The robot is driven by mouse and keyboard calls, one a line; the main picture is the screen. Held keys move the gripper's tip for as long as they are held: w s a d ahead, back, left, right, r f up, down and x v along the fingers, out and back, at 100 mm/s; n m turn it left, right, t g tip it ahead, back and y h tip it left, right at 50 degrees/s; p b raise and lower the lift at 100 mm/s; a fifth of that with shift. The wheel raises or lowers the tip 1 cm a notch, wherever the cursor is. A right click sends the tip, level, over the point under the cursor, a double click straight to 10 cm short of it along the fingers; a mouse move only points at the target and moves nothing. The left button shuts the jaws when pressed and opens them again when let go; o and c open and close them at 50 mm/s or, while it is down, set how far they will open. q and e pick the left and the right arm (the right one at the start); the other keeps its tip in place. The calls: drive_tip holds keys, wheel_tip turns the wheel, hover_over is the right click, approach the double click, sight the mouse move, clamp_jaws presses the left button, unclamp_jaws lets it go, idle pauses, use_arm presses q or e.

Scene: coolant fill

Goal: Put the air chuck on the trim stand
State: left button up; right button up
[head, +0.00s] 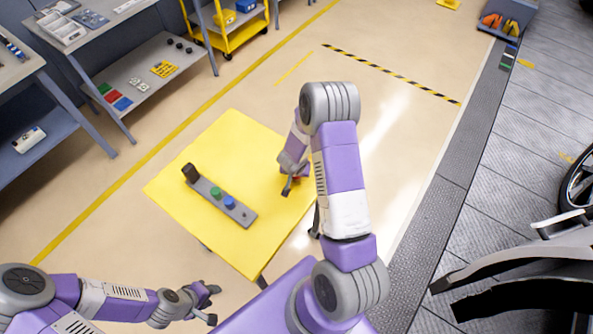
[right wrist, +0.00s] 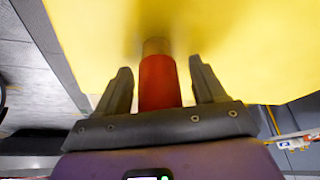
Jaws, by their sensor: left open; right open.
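A red cylinder with a tan, brass-like end (right wrist: 158,80), which may be the air chuck, stands out between the fingers of my right gripper (right wrist: 160,76) in the right wrist view. The fingers are open, with a gap on each side of it. In the head view my right gripper (head: 290,186) is low over the right side of the yellow table and mostly covers the red piece. A grey bar (head: 208,190), possibly the trim stand, lies on the table with a black block, a green piece and a blue piece on it. My left gripper (head: 211,304) is open and empty, off the table's front.
The yellow table (head: 240,137) is otherwise bare around the bar. Grey shelves (head: 150,60) with small parts stand at the upper left, and a yellow cart (head: 235,35) behind. A wheel (head: 580,185) shows at the right edge.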

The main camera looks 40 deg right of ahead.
drive_tip(key=p+v, duration=0.5)
drive_tip(key=v, duration=0.7)
drive_tip(key=s+a+f+n+y, duration=0.1)
drive_tip(key=a+f, duration=0.1)
drive_tip(key=a, duration=0.1)
drive_tip(key=s+a+f+n+y, duration=0.1)
drive_tip(key=s+a+f, duration=0.1)
drive_tip(key=a+f, duration=0.1)
drive_tip(key=s+a+f+n+y, duration=0.1)
drive_tip(key=s+a+f+n, duration=0.1)
drive_tip(key=a, duration=0.3)
drive_tip(key=shift+s+a+f+g, duration=0.15)
drive_tip(key=shift+s+a+g, duration=0.05)
drive_tip(key=shift+g, duration=0.2)
drive_tip(key=s+a+n+y, duration=0.1)
drive_tip(key=s+a, duration=0.1)
drive_tip(key=a, duration=0.2)
drive_tip(key=s+a+f+n+g+y, duration=0.1)
drive_tip(key=s+a+y, duration=0.1)
drive_tip(key=s+a, duration=0.1)
drive_tip(key=s+a+f+y, duration=0.1)
drive_tip(key=s+a, duration=0.1)
drive_tip(key=a, duration=0.2)
drive_tip(key=shift+s+a+f+n+g, duration=0.1)
drive_tip(key=shift+s+a+n+g, duration=0.25)
drive_tip(key=shift+a+n+g, duration=0.05)
drive_tip(key=shift+s, duration=0.1)
